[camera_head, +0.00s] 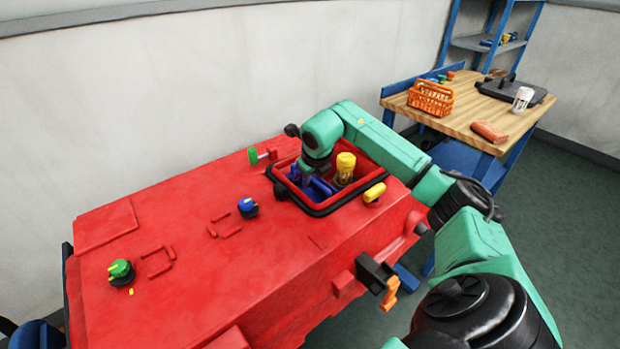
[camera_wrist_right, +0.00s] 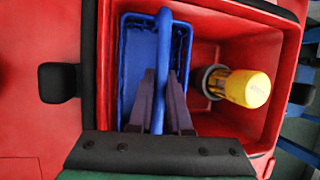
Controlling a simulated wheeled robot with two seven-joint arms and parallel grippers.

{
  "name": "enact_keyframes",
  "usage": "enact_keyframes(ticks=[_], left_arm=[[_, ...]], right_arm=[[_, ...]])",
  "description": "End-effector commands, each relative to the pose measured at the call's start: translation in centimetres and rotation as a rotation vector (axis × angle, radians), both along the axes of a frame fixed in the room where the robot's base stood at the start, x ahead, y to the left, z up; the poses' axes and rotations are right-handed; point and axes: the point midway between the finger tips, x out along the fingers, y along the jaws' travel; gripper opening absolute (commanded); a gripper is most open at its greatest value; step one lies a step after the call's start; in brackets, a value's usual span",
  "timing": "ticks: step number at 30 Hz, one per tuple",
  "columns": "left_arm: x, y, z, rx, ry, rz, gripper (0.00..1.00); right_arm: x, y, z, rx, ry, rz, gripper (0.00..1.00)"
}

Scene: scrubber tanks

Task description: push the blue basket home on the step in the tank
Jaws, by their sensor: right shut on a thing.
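The blue basket (camera_wrist_right: 133,72) is inside the red tank opening (camera_head: 377,168), on its left side in the right wrist view. Its blue handle (camera_wrist_right: 162,72) stands up between the two dark fingers of my right gripper (camera_wrist_right: 162,88). The right gripper is shut on the handle. In the head view my right arm reaches down into the opening, and a bit of the blue basket (camera_head: 322,188) shows below the wrist. The step under the basket is hidden, so I cannot tell how it sits. My left gripper is not in view.
A yellow-capped cylinder (camera_head: 345,168) stands in the tank beside the basket. A green knob (camera_head: 253,155), a blue knob (camera_head: 248,207) and a yellow part (camera_head: 375,192) are around the opening. A wooden bench (camera_head: 460,110) with an orange basket (camera_head: 431,98) stands behind at right.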

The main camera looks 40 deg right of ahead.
Motion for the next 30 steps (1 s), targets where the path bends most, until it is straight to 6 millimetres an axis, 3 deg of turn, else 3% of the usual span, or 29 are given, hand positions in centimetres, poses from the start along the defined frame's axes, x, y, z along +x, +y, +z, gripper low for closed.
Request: enact_keyframes(ticks=[30], left_arm=[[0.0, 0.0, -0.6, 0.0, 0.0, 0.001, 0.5]], right_arm=[[0.0, 0.0, -0.8, -0.001, -0.003, 0.0, 0.0]])
